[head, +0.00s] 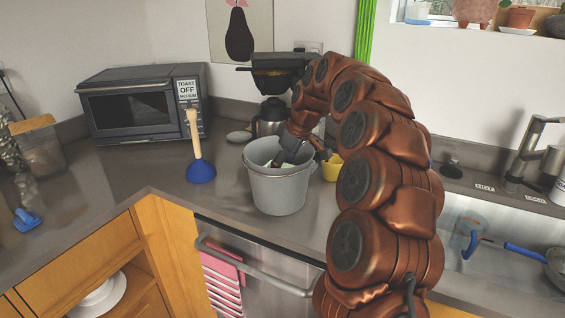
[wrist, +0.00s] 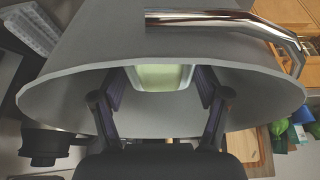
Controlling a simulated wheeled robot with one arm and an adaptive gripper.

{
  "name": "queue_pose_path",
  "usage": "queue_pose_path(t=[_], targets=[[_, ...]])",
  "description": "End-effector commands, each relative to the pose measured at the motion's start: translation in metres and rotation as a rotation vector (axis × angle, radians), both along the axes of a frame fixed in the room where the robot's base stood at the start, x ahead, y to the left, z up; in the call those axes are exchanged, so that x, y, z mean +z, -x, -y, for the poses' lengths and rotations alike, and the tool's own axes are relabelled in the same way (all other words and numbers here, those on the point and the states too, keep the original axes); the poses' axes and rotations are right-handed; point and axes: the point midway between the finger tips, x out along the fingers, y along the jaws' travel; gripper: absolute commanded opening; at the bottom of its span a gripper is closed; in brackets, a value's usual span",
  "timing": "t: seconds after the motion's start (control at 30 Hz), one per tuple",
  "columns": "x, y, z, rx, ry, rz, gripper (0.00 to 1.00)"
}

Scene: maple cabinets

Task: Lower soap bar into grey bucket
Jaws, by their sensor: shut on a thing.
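The grey bucket (head: 279,192) stands upright on the counter in the head view. In the wrist view its grey wall and rim (wrist: 60,85) fill much of the picture. My gripper (head: 285,160) reaches down into the bucket's mouth from above. The wrist view shows its two dark fingers (wrist: 163,82) on either side of the pale green soap bar (wrist: 163,76), shut on it. The soap bar is inside the rim outline there. In the head view the bar is mostly hidden by the gripper and the bucket wall. Whether it touches the bucket's bottom cannot be seen.
A plunger (head: 201,168) with a blue cup stands left of the bucket. A yellow cup (head: 333,168) is close on its right. A coffee maker (head: 272,118) stands behind, a toaster oven (head: 144,104) at the back left. The counter between plunger and bucket is clear.

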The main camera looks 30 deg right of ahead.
Motion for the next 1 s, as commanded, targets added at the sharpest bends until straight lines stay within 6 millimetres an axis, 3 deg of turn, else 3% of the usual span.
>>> queue_pose_path(t=[1.0], targets=[[-0.039, 0.000, 0.000, -0.001, 0.000, 0.003, 0.32]])
